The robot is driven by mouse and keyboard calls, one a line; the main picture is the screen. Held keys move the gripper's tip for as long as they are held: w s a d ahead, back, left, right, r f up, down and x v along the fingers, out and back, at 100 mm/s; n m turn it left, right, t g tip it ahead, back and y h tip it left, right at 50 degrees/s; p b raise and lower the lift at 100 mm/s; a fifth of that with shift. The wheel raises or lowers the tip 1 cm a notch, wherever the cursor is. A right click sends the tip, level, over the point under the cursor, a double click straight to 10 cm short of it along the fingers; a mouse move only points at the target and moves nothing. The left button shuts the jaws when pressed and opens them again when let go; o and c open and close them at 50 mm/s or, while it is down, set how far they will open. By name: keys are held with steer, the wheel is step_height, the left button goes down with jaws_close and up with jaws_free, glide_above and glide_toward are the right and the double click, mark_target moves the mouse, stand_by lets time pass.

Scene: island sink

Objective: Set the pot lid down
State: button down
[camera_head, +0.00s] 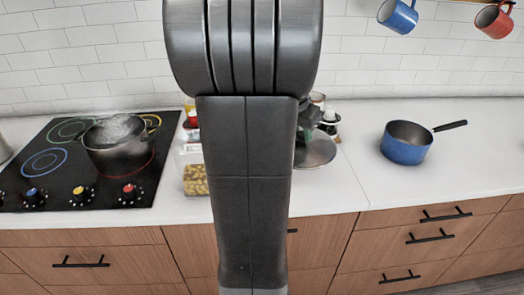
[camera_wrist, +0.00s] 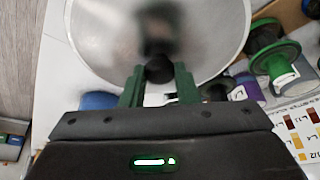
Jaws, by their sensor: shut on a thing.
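The pot lid (camera_wrist: 100,40) is a grey, translucent-looking disc filling the top of the wrist view. My gripper (camera_wrist: 160,74) is shut on its dark knob, with a green finger on each side. In the head view the lid (camera_head: 318,152) shows to the right of my arm, above or on the white counter; I cannot tell which. My arm hides its left part, and most of my gripper there. A grey pot (camera_head: 118,155) stands uncovered and steaming on the black cooktop at left.
A blue saucepan (camera_head: 404,152) stands on the counter at right. A clear food container (camera_head: 194,178) and small jars sit close behind my arm. Between lid and saucepan the counter (camera_head: 355,170) is clear. Mugs (camera_head: 398,16) hang above.

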step_height(320, 180, down, 10)
steer(key=shift+r, duration=0.15)
stand_by(0.3)
steer(key=shift+f+b, duration=0.2)
steer(key=shift+b, duration=0.1)
steer(key=c, duration=1.1)
jaws_free()
steer(key=shift+r, duration=0.1)
steer(key=shift+s+r, duration=0.1)
steer(key=shift+r, duration=0.3)
steer(key=v, duration=1.1)
steer(key=shift+r+p, duration=0.2)
steer(key=shift+p, duration=0.1)
